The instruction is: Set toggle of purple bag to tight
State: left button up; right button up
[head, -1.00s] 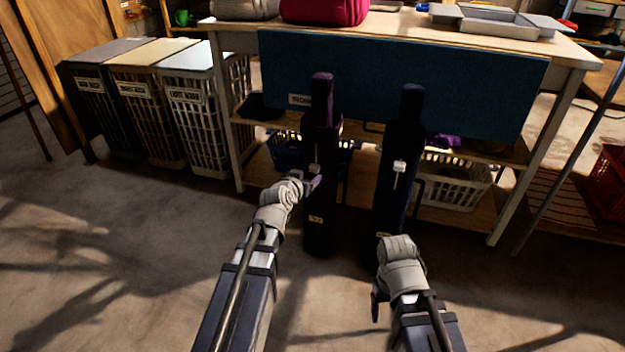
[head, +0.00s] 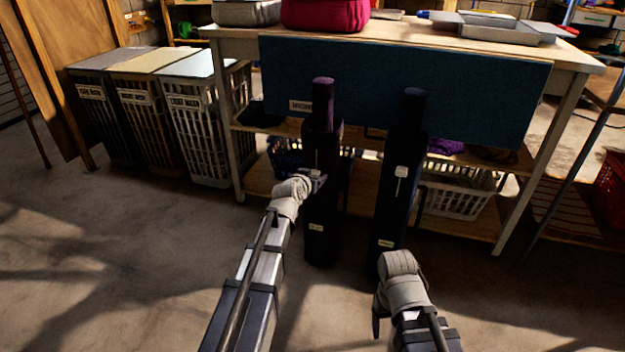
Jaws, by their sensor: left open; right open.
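Two tall dark bags stand upright in front of the workbench. The left one (head: 321,225) looks dark purple, with a rounded narrow top and a small pale tag low on its front. The right one (head: 398,206) looks dark navy, with a pale toggle (head: 401,172) on its front. My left gripper (head: 319,181) is open at the front of the purple bag, about mid-height. It covers the place of that bag's toggle, which I cannot make out; contact cannot be told. My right gripper (head: 377,319) is open and empty, low in front of the navy bag.
The workbench (head: 420,32) with a hanging blue panel (head: 460,90) stands behind the bags. A white basket (head: 458,192) sits on its lower shelf. Several lidded hampers (head: 200,125) stand at left. The concrete floor (head: 120,250) in front is clear.

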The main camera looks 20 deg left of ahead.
pick_arm(q)
grip_shut()
dwell(0.6)
dwell(0.8)
